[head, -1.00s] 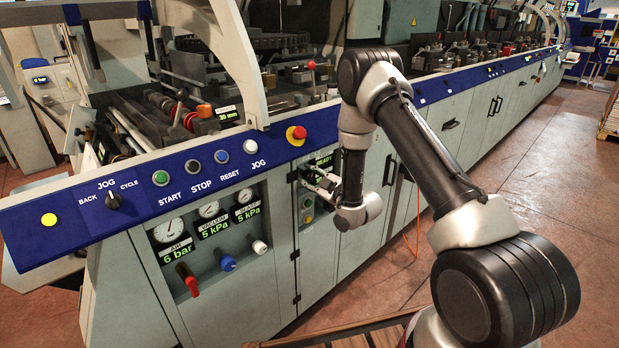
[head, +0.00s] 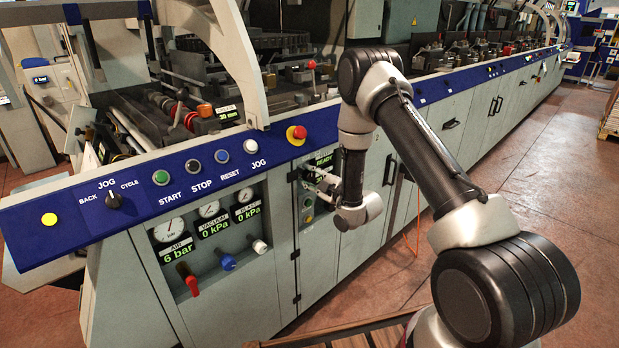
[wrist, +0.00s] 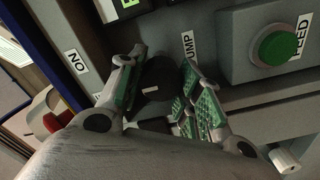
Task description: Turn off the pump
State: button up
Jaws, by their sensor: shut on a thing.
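In the wrist view, a round black pump knob (wrist: 154,80) with a small white mark sits on the grey panel. It is partly hidden by my fingers. In the head view my gripper (head: 312,180) is at the small control panel below the blue rail; the knob is hidden there. The vacuum gauge (head: 209,209) and blast gauge (head: 245,196) displays read 0 kPa.
A green FEED button (wrist: 279,48) is close to the right finger in the wrist view. In the head view, a red emergency button (head: 298,133) is above my gripper. A red valve handle (head: 188,279) is at lower left. The air gauge (head: 169,230) reads 6 bar.

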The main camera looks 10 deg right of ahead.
jog(key=o, duration=1)
jog(key=v, duration=1.2)
